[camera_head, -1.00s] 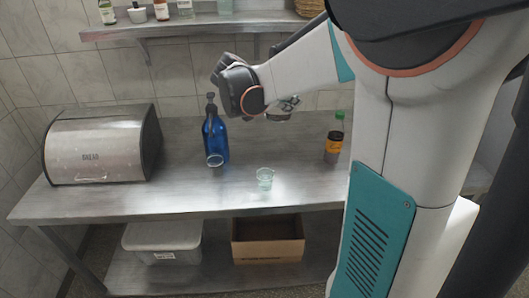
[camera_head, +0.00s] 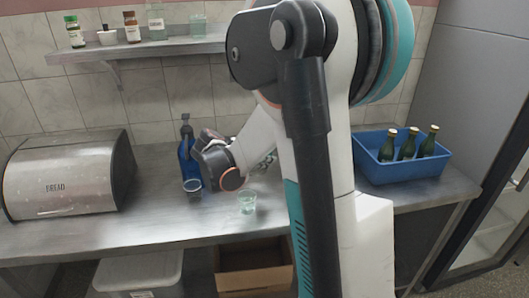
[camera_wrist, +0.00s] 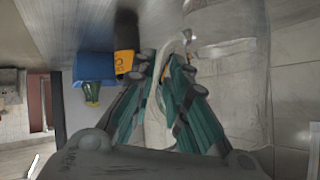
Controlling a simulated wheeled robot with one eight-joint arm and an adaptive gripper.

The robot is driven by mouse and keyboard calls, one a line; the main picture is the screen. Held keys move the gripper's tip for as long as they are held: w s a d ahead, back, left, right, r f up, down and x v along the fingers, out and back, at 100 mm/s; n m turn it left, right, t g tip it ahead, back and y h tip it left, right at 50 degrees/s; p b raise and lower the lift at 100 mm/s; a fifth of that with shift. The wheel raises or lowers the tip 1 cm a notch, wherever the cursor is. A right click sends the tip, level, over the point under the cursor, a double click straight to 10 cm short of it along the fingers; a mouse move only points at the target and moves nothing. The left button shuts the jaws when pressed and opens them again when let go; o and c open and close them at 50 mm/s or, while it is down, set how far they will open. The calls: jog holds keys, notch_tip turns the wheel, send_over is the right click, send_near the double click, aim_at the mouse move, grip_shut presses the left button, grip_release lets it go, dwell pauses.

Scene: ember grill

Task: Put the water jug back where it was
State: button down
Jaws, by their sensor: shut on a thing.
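The water jug (camera_wrist: 238,85) appears as a large, clear, pale body filling the right of the wrist view, with a small grey metal-like part at its upper left. My gripper (camera_wrist: 166,78) is shut on a pale, curved strip, apparently the jug's handle; its teal-padded fingers close from both sides. In the head view, my arm hides most of the gripper, and only a bit of its fingers (camera_head: 268,160) shows beside the arm. The jug cannot be made out there, so I cannot tell whether it touches the counter.
On the counter (camera_head: 150,215) stand a bread box (camera_head: 65,183), a blue bottle (camera_head: 187,152), and a small glass (camera_head: 247,201) near the front. A blue crate (camera_head: 400,172) of green bottles is at the right. A black-and-orange bottle (camera_wrist: 124,45) is close to my fingers.

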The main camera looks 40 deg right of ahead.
jog(key=shift+f+b, duration=0.8)
jog(key=shift+f, duration=1.7)
jog(key=c, duration=1.5)
grip_release()
jog(key=shift+c, duration=0.2)
jog(key=shift+a, duration=0.1)
jog(key=p+v, duration=0.4)
jog(key=v, duration=0.7)
jog(key=s+a+r+n+t+y, duration=0.2)
jog(key=s+a+n+y, duration=0.3)
jog(key=s+a+n, duration=0.3)
jog(key=s+a+r+n+t+y, duration=0.3)
jog(key=s+a+n+y, duration=0.3)
jog(key=a+n, duration=0.6)
jog(key=s+a+t, duration=0.1)
jog(key=s, duration=0.1)
jog(key=shift+s+a+n, duration=0.25)
jog(key=shift+a+n, duration=0.05)
jog(key=shift+a, duration=0.05)
jog(key=shift+r, duration=0.1)
